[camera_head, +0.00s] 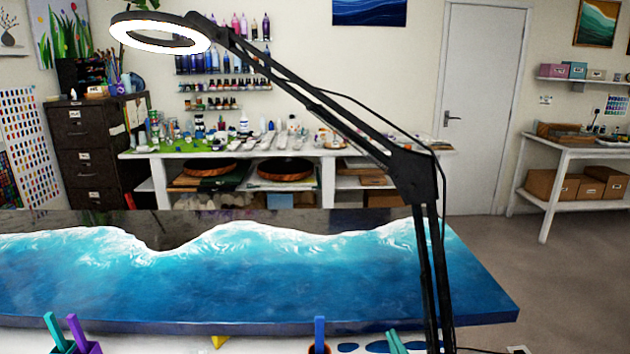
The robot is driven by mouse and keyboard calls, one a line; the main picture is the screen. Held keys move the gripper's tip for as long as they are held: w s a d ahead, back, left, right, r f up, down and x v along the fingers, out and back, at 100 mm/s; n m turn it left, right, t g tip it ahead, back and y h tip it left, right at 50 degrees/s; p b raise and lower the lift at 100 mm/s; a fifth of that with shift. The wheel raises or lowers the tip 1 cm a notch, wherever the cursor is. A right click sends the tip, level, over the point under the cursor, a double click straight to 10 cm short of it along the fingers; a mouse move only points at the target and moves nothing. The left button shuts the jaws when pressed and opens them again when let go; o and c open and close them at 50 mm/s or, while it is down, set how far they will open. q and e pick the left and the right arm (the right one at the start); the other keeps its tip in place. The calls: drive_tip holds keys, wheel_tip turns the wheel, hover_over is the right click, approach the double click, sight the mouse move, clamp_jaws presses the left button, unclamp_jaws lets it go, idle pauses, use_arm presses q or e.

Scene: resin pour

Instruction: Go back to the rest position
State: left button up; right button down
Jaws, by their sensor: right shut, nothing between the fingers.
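Only a small pale and dark piece at the bottom edge, right of the lamp post, seems to belong to my right gripper (517,349). It is nearly all cut off by the frame, in front of the table, and no held object shows at it. My left gripper is not in view. The long table (250,285) has a blue resin wave top with white foam lines and a dark far strip.
A black jointed lamp arm (415,180) rises across the right half, its lit ring (160,35) at upper left. Coloured sticks (62,335) stand at the near edge, with a blue one (320,330) and teal ones (395,342). Floor at the right (560,285) is clear.

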drive_tip(key=s+d+f+m+g+h, duration=0.2)
drive_tip(key=s+d+f+g, duration=0.15)
drive_tip(key=f, duration=0.45)
drive_tip(key=s+d+f+m+g+h, duration=0.2)
drive_tip(key=s+d+f+m+g, duration=0.1)
drive_tip(key=s+f+g, duration=0.3)
drive_tip(key=s+d+f+g, duration=0.1)
drive_tip(key=s+f+g, duration=0.6)
drive_tip(key=s+f, duration=0.45)
wheel_tip(320, 180, down, 24)
drive_tip(key=s, duration=0.3)
drive_tip(key=s+d+f+g, duration=0.2)
drive_tip(key=s+d+f, duration=0.1)
drive_tip(key=s+f, duration=1.3)
drive_tip(key=shift+d+f+y, duration=0.15)
drive_tip(key=shift+y, duration=0.15)
drive_tip(key=shift+d, duration=0.1)
